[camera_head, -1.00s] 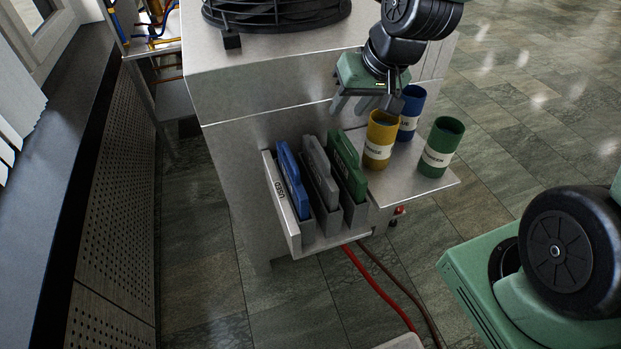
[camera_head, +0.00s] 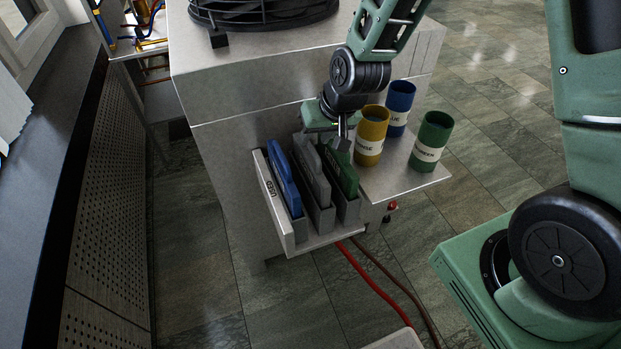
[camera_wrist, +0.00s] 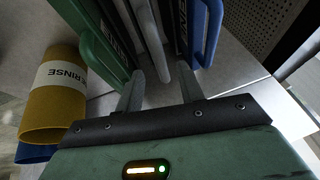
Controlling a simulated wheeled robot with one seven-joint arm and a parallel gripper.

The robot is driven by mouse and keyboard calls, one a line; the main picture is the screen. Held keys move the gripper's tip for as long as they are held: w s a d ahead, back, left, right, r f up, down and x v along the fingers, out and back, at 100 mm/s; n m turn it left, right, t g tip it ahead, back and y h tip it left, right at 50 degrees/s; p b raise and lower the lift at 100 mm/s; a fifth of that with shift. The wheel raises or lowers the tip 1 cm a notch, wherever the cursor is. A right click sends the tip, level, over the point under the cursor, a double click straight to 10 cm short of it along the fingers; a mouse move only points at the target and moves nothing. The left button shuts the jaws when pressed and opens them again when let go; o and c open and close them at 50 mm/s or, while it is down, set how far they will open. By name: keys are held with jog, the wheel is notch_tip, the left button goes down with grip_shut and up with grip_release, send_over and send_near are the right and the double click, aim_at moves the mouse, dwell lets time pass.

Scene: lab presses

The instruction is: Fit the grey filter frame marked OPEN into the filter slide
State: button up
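The grey filter frame (camera_head: 314,172) stands upright in a rack slot between the blue and green frames; the word OPEN is not readable on it. In the wrist view its grey handle (camera_wrist: 150,38) lies ahead, between the lines of my two fingers. My gripper (camera_head: 338,143) is above the back of the rack, close to the grey and green frames. In the wrist view my gripper (camera_wrist: 161,82) has its fingers apart, with nothing clamped between them. Whether a finger touches a frame I cannot tell. I cannot identify the filter slide in these views.
The blue frame (camera_head: 284,178) and green frame (camera_head: 346,177) stand close on either side. The rack's side panel (camera_head: 272,202) reads USED. Yellow (camera_head: 371,137), blue (camera_head: 400,105) and green (camera_head: 431,142) cups stand on the shelf (camera_head: 396,184) to the right.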

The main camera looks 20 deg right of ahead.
aim_at(310, 144)
jog(key=shift+p+x, duration=0.4)
jog(key=shift+x, duration=1.85)
jog(key=shift+a+r, duration=0.1)
grip_shut()
